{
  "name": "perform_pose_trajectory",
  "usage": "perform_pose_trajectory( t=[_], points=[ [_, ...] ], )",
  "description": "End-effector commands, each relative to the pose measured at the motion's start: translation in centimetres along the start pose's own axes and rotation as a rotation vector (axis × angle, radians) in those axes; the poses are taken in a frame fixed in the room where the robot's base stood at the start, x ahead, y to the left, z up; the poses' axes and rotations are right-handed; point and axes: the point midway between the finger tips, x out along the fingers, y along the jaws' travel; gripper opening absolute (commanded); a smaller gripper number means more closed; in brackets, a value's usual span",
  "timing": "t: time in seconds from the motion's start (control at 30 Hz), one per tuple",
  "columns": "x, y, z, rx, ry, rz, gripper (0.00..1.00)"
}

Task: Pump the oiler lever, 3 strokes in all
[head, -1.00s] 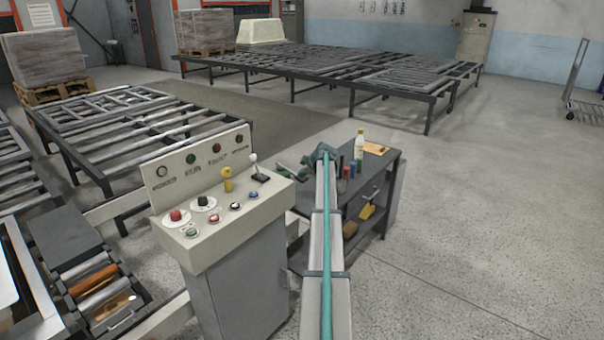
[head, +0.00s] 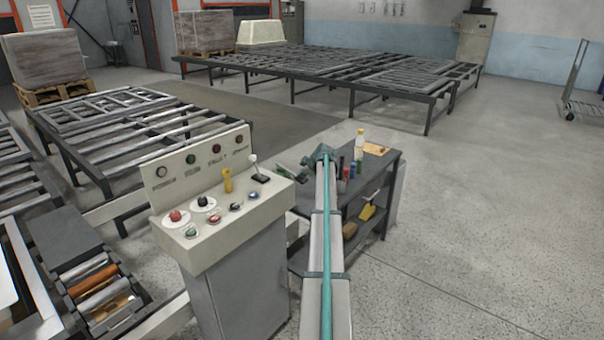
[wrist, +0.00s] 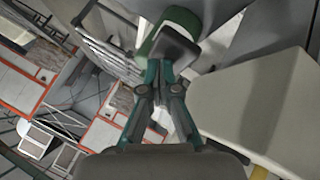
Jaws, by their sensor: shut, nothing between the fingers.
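My gripper (wrist: 168,75) shows in the wrist view with its teal fingers together and nothing between them. A green rounded part with a dark block (wrist: 180,25) lies right at the fingertips; I cannot tell for certain that it is the oiler lever, nor whether the fingers touch it. In the head view my gripper (head: 290,172) is a small dark green shape beside the right end of the control console (head: 240,225), partly behind its top edge. The oiler body is not clearly visible.
The console top carries a yellow handle (head: 228,180), a white-knobbed joystick (head: 257,168) and several buttons. Right of it stands a dark workbench (head: 385,165) with bottles. Roller tables (head: 110,120) stand behind left.

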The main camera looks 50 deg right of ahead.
Motion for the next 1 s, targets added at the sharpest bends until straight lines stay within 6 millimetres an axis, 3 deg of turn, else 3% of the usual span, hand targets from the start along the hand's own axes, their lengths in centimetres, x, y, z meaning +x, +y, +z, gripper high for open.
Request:
perform_pose_trajectory(
  t=[1.0],
  points=[
    [-3.0,2.2,-2.2,0.000,0.000,0.000,0.00]
  ],
)
